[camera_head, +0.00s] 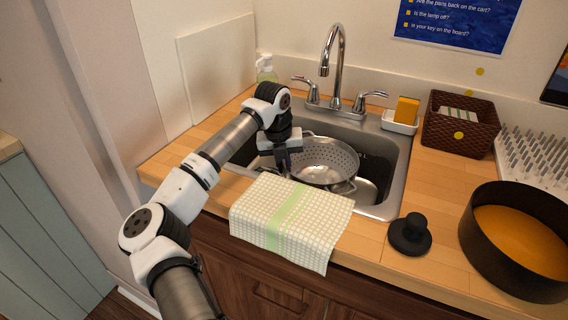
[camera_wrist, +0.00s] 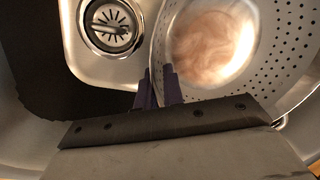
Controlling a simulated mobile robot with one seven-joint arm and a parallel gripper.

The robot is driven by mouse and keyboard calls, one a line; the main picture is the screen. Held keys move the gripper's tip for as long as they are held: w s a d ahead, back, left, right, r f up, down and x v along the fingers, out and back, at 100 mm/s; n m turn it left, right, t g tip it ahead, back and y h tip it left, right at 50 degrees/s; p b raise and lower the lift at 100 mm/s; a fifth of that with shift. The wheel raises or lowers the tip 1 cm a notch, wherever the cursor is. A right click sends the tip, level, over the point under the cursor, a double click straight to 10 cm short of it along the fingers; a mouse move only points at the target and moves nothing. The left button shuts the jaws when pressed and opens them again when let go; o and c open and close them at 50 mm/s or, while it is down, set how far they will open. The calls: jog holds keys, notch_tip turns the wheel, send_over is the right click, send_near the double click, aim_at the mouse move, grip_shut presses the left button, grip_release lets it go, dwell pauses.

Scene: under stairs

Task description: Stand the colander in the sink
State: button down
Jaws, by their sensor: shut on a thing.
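The colander (camera_head: 324,160) is a perforated metal bowl with side handles. It is in the sink (camera_head: 400,165), upright or nearly so, in the middle of the basin. I cannot tell whether its base touches the sink floor. My gripper (camera_head: 286,162) is shut on the colander's rim at its left side. In the wrist view the two dark fingers (camera_wrist: 159,88) pinch the rim of the colander (camera_wrist: 280,45), which fills the right side. The drain (camera_wrist: 113,27) shows to the left of the colander.
A chrome faucet (camera_head: 335,65) stands behind the basin. A checked towel (camera_head: 290,220) hangs over the front counter edge. A black knobbed weight (camera_head: 409,236), a dark pan (camera_head: 480,240), a wicker basket (camera_head: 436,135) and a sponge holder (camera_head: 399,124) are to the right. A soap bottle (camera_head: 266,72) is at back left.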

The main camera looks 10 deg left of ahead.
jog(key=shift+f, duration=0.1)
jog(key=c, duration=1.5)
grip_release()
